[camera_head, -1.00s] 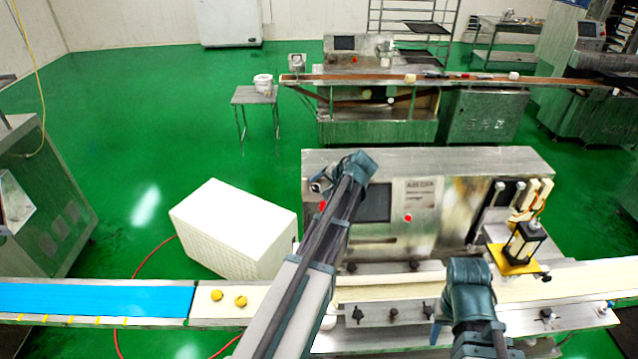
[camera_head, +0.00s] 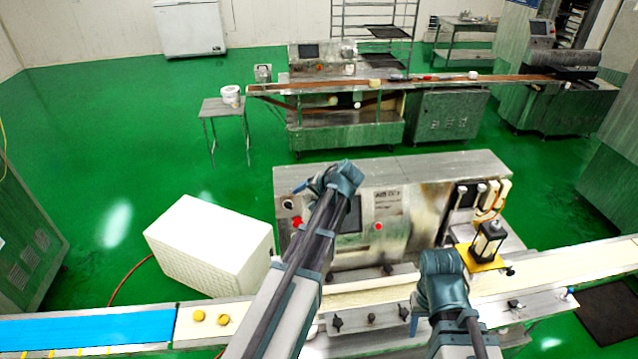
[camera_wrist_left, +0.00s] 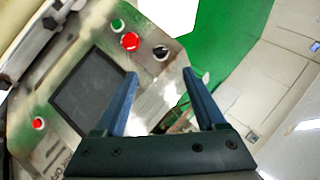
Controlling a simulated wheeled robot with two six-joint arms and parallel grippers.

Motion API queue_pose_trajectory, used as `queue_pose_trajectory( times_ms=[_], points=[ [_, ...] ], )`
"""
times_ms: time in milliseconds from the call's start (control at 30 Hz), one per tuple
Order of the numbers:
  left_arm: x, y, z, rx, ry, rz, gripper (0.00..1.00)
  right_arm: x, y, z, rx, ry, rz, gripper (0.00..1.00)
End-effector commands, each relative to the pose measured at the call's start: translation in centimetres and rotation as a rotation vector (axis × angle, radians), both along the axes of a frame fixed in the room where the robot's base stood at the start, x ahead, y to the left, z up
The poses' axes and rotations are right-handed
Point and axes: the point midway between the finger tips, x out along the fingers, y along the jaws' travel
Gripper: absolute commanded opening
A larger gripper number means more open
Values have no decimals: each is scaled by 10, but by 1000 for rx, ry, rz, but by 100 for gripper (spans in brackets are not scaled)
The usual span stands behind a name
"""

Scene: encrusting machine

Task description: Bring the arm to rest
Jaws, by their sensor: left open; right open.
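My left arm reaches up from the bottom middle of the head view. Its gripper (camera_head: 300,188) is above the front of the encrusting machine (camera_head: 405,225), by the dark screen. In the left wrist view the two blue fingers of this gripper (camera_wrist_left: 160,75) are spread with nothing between them. Beyond them are the machine's screen (camera_wrist_left: 88,93) and a red button (camera_wrist_left: 130,41). My right arm is folded low in front of the conveyor. Only a small blue part of its gripper (camera_head: 414,322) shows beside the wrist; the rest is hidden.
A conveyor with a blue belt (camera_head: 90,328) runs along the front, with two yellow dough pieces (camera_head: 198,316) on its pale section. A white box (camera_head: 208,245) stands on the green floor behind. A black-and-yellow unit (camera_head: 487,245) sits at the machine's right end.

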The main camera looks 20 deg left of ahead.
Motion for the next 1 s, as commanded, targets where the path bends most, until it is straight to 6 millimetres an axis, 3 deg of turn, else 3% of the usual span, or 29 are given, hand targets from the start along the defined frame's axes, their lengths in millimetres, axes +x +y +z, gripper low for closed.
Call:
queue_pose_trajectory(
  times_ms=[167,267,467,700,900,1000],
  points=[
    [-1,-2,-3,-3,1,-2,72,0,0,-3,0,0,0,50],
    [-10,-18,-24,-29,13,-13,72,0,0,-19,0,0,2,50],
    [-59,-96,-112,-161,89,-73,72,0,0,-88,-1,-1,12,50],
    [-139,-195,-214,-342,230,-173,72,1,-1,-168,-2,-2,29,50],
    [-204,-253,-273,-459,349,-251,72,1,-1,-219,-3,-2,40,50],
    [-226,-270,-289,-495,392,-278,72,1,-1,-234,-4,-2,44,50]
  ],
)
